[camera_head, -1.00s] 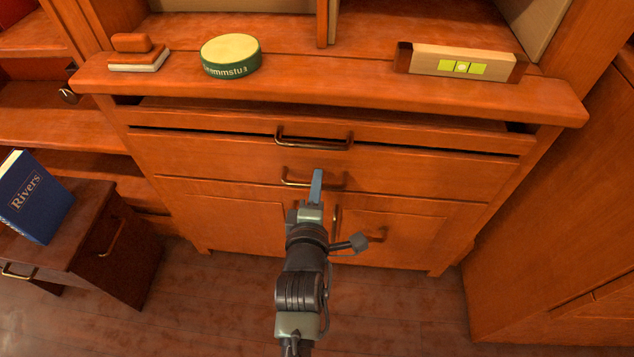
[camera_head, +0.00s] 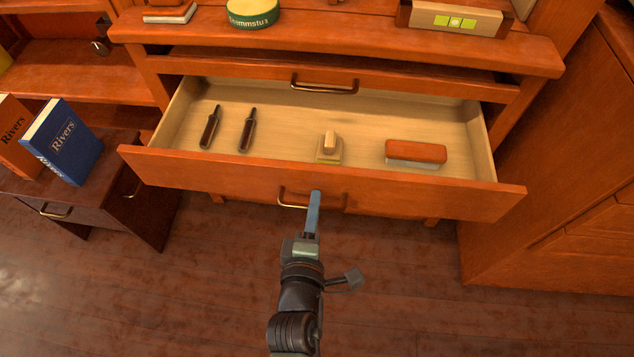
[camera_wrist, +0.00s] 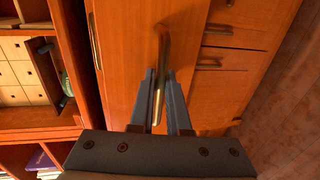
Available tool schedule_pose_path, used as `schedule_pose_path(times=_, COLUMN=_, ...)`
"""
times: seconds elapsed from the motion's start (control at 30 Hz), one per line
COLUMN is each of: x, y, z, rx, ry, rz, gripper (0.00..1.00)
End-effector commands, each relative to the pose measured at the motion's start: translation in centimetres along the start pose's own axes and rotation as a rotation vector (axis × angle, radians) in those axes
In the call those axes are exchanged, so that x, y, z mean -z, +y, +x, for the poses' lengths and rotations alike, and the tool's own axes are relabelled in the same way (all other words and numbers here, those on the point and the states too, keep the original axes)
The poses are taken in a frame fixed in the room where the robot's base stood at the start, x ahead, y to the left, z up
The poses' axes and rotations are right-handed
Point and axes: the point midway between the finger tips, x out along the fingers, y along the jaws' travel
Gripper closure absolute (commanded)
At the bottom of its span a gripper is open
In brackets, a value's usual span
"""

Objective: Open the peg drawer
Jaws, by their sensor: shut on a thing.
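A wide wooden drawer (camera_head: 420,199) stands well out from the cabinet in the head view, its pale interior showing. I take it as the peg drawer; no label shows. Its brass handle (camera_head: 291,206) sits mid-front and also shows in the wrist view (camera_wrist: 163,45). My gripper (camera_head: 315,195) is at the drawer front, shut on the handle, with the bar between its fingers in the wrist view (camera_wrist: 159,78). Inside lie two dark-handled tools (camera_head: 228,129), a small pale block with a knob (camera_head: 329,148) and a reddish-brown block with a pale base (camera_head: 415,153).
A closed upper drawer with its own handle (camera_head: 324,86) lies behind. A green round tin (camera_head: 253,13) and a level-like block (camera_head: 455,18) stand on the ledge. A blue book (camera_head: 64,141) stands on the low cabinet at left. The floor in front (camera_head: 420,300) is clear.

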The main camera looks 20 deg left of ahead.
Motion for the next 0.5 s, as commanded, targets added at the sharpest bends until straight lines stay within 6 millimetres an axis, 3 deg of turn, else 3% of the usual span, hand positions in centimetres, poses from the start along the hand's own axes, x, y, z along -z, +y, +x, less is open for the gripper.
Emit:
schedule_pose_path(times=0.23, x=-0.1, y=-0.6, z=-3.0, rx=0.001, ry=-0.002, rz=0.0, gripper=1.0)
schedule_pose_path(times=0.5, x=0.0, y=-0.8, z=-4.0, rx=0.0, ry=0.0, rz=0.0, gripper=1.0)
